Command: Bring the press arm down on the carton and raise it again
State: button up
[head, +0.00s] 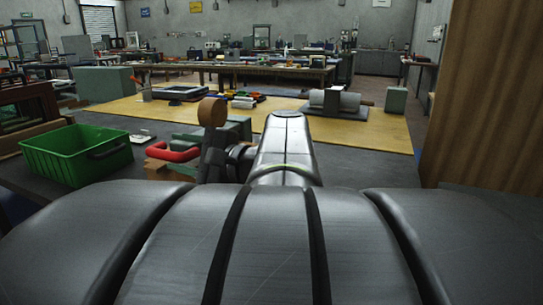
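A dark upright piece with a round brown knob (212,112) stands just left of my arm. A red curved handle (172,152) lies left of it, above a low brown block (168,170). A grey-green block shows behind the dark piece. I cannot tell which of these belong to the press, and I cannot make out the carton for certain. My grey arm link rises in the middle and hides part of this area. Dark jointed parts at its left may be my wrist and gripper. Their fingertips cannot be made out, nor any hold on something.
A green crate (78,155) stands on the dark bench at left, with a wooden frame (30,112) beyond it. Behind, a tan surface (370,128) carries a grey cylinder on a base (335,102) and small coloured items. A tall brown panel (487,95) blocks the right.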

jog(key=p+v, duration=0.1)
jog(key=v, duration=0.8)
jog(key=shift+d, duration=0.2)
dwell(1.1)
jog(key=shift+b+x, duration=0.3)
jog(key=shift+x, duration=2.55)
jog(key=shift+s, duration=0.1)
jog(key=shift+f, duration=0.1)
